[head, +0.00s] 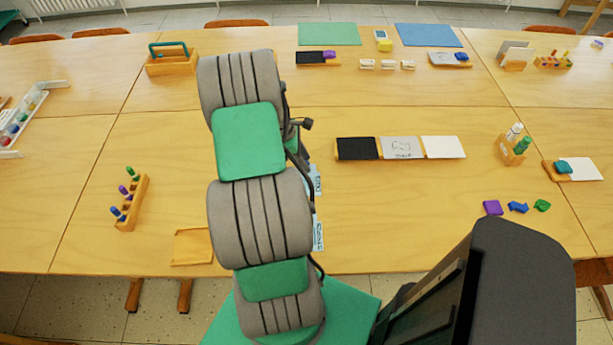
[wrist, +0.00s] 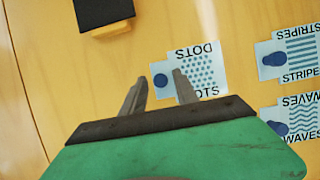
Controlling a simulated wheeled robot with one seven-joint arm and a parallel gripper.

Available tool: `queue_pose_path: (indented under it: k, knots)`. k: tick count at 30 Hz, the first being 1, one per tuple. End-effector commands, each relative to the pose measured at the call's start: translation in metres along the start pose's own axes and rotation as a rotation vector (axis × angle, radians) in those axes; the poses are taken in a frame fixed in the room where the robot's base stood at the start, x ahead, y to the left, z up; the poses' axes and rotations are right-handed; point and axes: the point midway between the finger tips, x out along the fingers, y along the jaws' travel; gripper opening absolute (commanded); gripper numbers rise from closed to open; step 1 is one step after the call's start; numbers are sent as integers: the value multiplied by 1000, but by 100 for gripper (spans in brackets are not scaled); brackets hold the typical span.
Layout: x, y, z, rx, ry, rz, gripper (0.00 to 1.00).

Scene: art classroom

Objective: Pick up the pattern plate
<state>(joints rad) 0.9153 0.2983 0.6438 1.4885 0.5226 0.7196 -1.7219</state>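Several pale blue pattern plates lie flat on the table in the wrist view, each with a dark blue knob. The dots plate (wrist: 205,75) is nearest my gripper (wrist: 159,76). The stripes plate (wrist: 290,52) and the waves plate (wrist: 295,120) lie to its right. My gripper is open and empty, with its fingers over the dots plate's knob end, one on each side of the knob as seen. I cannot tell the height gap. In the head view, my arm hides the gripper and part of the plates; two plate edges (head: 318,236) show beside it.
A wooden rack with black, grey and white panels (head: 400,148) stands right of my arm. A wooden tray (head: 192,247) and a peg holder (head: 132,203) are to the left. Purple, blue and green pieces (head: 517,207) lie at the right. Table between them is clear.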

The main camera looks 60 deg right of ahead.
Motion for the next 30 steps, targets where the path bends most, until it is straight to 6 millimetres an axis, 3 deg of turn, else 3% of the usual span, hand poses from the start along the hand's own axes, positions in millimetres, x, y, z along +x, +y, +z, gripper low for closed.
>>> queue_pose_path:
  k: [12, 30]
  knots:
    - [0, 0, 0, -1, 0, 0, 1]
    - [-5, 0, 1, -1, 1, 1, 0]
